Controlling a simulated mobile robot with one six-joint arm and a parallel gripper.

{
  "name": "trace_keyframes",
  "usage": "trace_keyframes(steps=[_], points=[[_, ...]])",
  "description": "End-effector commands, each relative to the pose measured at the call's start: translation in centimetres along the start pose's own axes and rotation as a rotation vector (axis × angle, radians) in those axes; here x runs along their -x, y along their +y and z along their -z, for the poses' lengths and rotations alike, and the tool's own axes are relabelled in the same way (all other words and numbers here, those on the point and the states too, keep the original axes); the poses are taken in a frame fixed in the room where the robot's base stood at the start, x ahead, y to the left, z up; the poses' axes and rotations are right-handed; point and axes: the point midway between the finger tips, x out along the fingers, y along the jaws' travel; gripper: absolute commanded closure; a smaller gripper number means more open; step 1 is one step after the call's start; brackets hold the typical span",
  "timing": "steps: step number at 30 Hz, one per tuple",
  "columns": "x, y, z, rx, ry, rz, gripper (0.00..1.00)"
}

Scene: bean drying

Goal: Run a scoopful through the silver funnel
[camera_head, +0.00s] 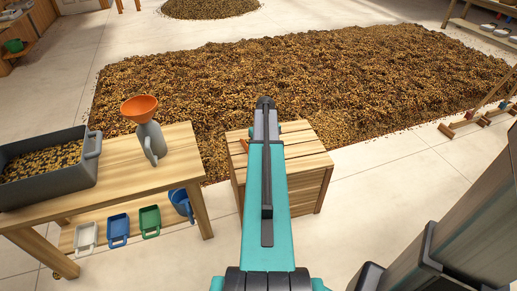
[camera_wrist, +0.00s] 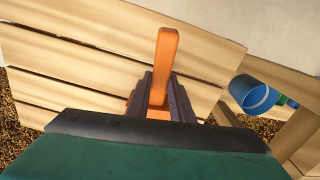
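An orange funnel (camera_head: 139,105) stands in the neck of a grey jug (camera_head: 151,140) on the wooden table at left. I see no silver funnel. A grey bin (camera_head: 72,178) of beans stands left of the jug. My gripper (camera_wrist: 162,92) is over the wooden crate, with its fingers close on both sides of an orange handle (camera_wrist: 168,50), apparently shut on it. More orange shows left of the fingers, but the rest of the held tool is hidden. In the head view my teal arm hides the fingertips.
The slatted wooden crate (camera_head: 300,145) stands right of the table (camera_head: 118,181). White (camera_head: 86,236), blue (camera_head: 118,229) and green (camera_head: 150,220) scoops and a blue container (camera_head: 182,204) are at the table's lower level. A large bean bed (camera_head: 350,75) lies behind.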

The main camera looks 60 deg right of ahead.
Motion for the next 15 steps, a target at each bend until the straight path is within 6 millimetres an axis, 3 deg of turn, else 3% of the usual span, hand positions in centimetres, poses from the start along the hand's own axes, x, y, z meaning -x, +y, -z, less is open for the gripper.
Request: trace_keyframes(steps=[15], points=[[1.5, 0.0, 0.0, 0.0, 0.001, 0.0, 1.0]])
